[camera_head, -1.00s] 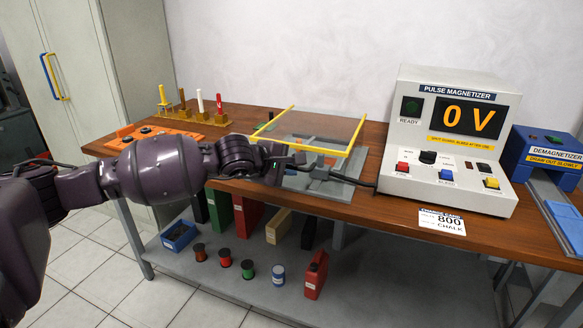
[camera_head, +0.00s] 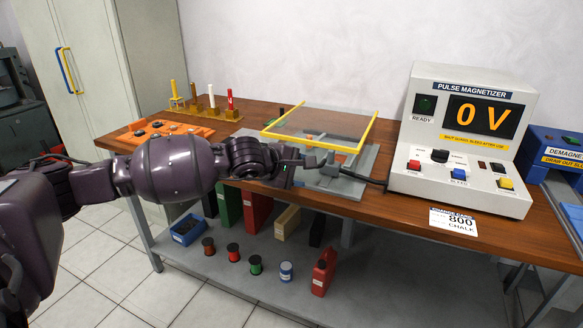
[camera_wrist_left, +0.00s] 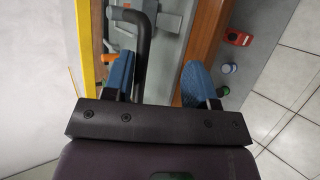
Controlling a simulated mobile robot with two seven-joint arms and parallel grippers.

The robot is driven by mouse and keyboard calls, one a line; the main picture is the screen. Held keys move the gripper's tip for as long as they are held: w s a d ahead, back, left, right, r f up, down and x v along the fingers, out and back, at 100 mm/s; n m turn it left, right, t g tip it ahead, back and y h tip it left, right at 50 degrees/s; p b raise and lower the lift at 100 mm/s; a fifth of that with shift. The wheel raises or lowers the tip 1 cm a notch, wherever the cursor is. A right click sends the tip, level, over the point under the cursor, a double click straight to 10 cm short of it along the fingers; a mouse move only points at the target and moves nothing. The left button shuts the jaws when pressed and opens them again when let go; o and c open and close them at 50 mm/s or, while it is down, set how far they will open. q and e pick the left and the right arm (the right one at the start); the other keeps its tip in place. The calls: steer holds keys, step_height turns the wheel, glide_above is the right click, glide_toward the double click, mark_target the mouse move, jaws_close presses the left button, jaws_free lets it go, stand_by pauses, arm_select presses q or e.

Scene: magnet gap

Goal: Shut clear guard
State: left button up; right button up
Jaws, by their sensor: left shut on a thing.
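The clear guard (camera_head: 320,122) is a see-through pane in a yellow frame above the grey fixture (camera_head: 347,185) on the bench, in the head view. Its front edge stands clear of the fixture's base. My left gripper (camera_head: 300,166) is at the guard's front edge. In the wrist view the left gripper (camera_wrist_left: 160,82) has blue fingers with a curved black handle (camera_wrist_left: 140,55) between them, close against the left finger. The guard's yellow edge (camera_wrist_left: 86,45) runs along the left there. My right gripper is out of view.
The pulse magnetizer (camera_head: 465,140), reading 0 V, stands right of the fixture, with a blue demagnetizer (camera_head: 555,150) beyond. Spools and a red can (camera_head: 323,275) stand on the lower shelf.

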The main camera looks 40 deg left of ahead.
arm_select(q)
steer(key=p+v, duration=0.4)
steer(key=v, duration=0.6)
steer(key=shift+s+r, duration=0.2)
steer(key=shift+s, duration=0.1)
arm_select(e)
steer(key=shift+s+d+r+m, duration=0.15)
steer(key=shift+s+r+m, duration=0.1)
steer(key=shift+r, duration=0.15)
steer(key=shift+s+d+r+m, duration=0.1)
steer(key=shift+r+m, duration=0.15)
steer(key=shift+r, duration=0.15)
arm_select(q)
steer(key=shift+a, duration=0.15)
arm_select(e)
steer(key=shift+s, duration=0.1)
